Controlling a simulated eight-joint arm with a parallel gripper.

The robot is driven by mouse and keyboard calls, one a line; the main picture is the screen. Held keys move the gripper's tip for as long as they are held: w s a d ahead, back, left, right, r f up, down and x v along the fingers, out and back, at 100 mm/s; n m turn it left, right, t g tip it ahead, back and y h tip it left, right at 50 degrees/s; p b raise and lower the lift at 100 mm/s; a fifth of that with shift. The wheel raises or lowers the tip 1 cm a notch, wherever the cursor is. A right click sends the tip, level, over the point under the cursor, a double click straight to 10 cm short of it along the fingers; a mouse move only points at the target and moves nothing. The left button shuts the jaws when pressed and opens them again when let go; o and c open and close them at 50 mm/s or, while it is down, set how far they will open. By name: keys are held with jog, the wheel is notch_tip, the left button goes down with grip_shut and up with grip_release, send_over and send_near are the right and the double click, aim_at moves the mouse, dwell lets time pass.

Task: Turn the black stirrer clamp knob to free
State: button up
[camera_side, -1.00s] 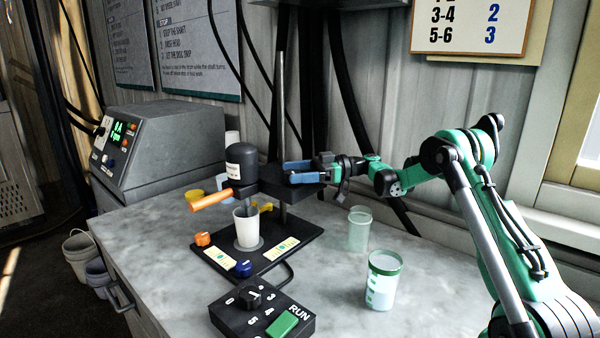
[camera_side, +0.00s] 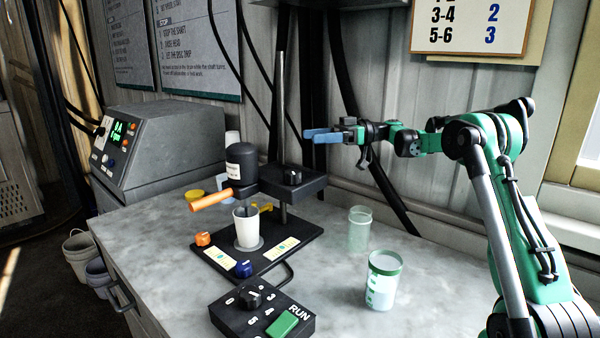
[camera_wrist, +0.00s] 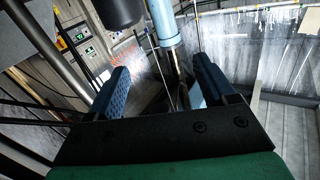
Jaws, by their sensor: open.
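The black stirrer clamp knob (camera_side: 292,177) sits on top of the black clamp block (camera_side: 300,188) on the upright rod, in the side view. A pale mark shows on the knob; its exact setting is too small to read. My gripper (camera_side: 308,135) has blue fingers. It is above and a little right of the knob, apart from it, pointing left. In the wrist view the two blue fingers (camera_wrist: 160,88) stand wide apart with nothing held between them. I cannot make out the knob in the wrist view.
A dark stirrer motor (camera_side: 241,163) with an orange handle (camera_side: 210,200) hangs over a white cup (camera_side: 247,227). Two clear cups stand right of the base, one green-rimmed (camera_side: 383,280). A black control box (camera_side: 262,312) is in front. The bench's right middle is clear.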

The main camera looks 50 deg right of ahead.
aim_at(296, 171)
jog(key=f+m+g+h, duration=0.1)
jog(key=m, duration=1)
jog(key=f+m+h, duration=0.1)
jog(key=f+m, duration=0.1)
jog(key=m, duration=1)
jog(key=f+m+g+h, duration=0.1)
jog(key=f+m, duration=0.1)
jog(key=m, duration=0.9)
jog(key=shift+w+a+f+m+g+h, duration=0.2)
jog(key=shift+w+a+m+g+h, duration=0.05)
jog(key=shift+a+m+g+h, duration=0.1)
jog(key=shift+x, duration=2.55)
